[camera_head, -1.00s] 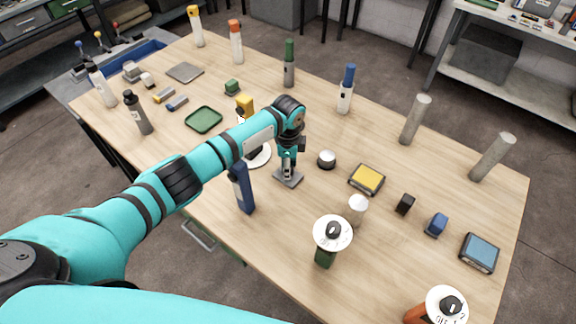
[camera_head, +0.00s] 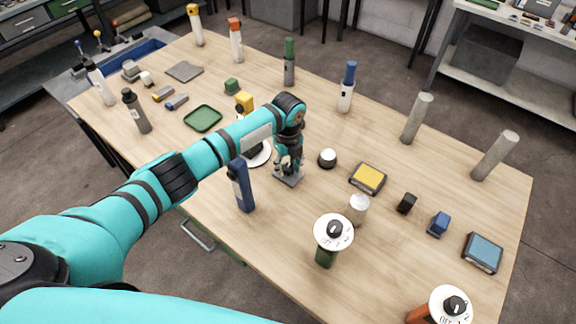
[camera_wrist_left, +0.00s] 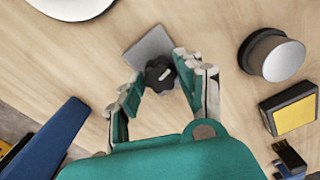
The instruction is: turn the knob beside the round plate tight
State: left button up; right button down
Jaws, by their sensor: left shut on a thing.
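The black lobed knob (camera_wrist_left: 160,74) with a pale mark on top stands on a square grey base (camera_wrist_left: 148,46) in the left wrist view. In the head view the base (camera_head: 288,179) sits on the wooden table just right of the round white plate (camera_head: 264,158), and the knob is hidden by my gripper. The white plate also shows at the top left of the wrist view (camera_wrist_left: 72,6). My left gripper (camera_wrist_left: 157,80) points down over the base and is shut on the knob, one finger on each side. My right gripper is not in view.
A white-topped round button (camera_head: 327,158) and a yellow-topped box (camera_head: 367,179) are to the right. Dial posts (camera_head: 333,233) stand nearer the front. Bare table lies between them.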

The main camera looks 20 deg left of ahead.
aim_at(288, 167)
pick_arm(q)
jog(key=shift+w+r+m, duration=0.1)
jog(key=shift+m, duration=1.1)
jog(key=o, duration=1.1)
jog(key=shift+o, duration=0.2)
notch_tip(288, 167, up, 12)
